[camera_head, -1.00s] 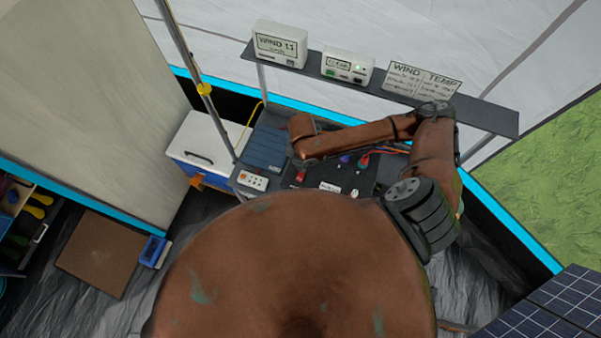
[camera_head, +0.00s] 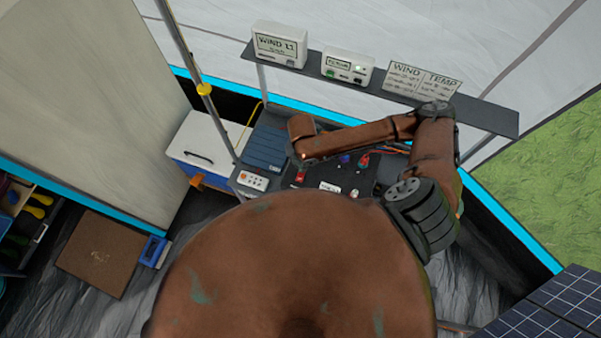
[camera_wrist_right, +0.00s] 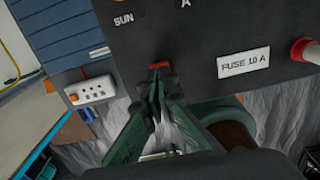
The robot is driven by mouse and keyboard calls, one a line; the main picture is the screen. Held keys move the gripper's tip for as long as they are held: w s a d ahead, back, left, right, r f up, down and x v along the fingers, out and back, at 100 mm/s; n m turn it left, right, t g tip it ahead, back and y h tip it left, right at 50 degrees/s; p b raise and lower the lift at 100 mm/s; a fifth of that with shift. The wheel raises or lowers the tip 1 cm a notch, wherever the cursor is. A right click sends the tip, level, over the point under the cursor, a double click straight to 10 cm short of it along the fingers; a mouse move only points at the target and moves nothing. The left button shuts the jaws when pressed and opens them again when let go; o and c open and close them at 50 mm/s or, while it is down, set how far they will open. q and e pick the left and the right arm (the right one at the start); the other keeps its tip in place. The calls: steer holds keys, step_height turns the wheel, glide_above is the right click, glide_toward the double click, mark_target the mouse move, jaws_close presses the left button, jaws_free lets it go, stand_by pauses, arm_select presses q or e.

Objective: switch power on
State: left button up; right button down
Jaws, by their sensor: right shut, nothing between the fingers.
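A dark control panel (camera_wrist_right: 225,28) fills the upper part of the right wrist view, with labels "SUN", "A" and "FUSE 10 A". A small red switch (camera_wrist_right: 159,65) sits at its lower edge. My right gripper (camera_wrist_right: 158,82) has green fingers closed together, with nothing between them. Its tips are right at the red switch and overlap it in the picture; I cannot tell whether they touch. In the head view the red switch (camera_head: 300,176) shows just below the end of my right arm, and the fingers are hard to make out. My left gripper is not in view.
A white socket block (camera_wrist_right: 91,91) sits left of the panel. A shelf (camera_head: 480,114) behind carries labelled boxes and a card. A white-lidded cooler (camera_head: 205,140) stands to the left. A red connector (camera_wrist_right: 306,52) sticks out at the panel's right.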

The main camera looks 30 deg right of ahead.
steer(key=shift+f+b, duration=0.45)
steer(key=shift+f, duration=0.65)
stand_by(0.5)
step_height(320, 180, up, 7)
steer(key=p, duration=0.8)
stand_by(0.5)
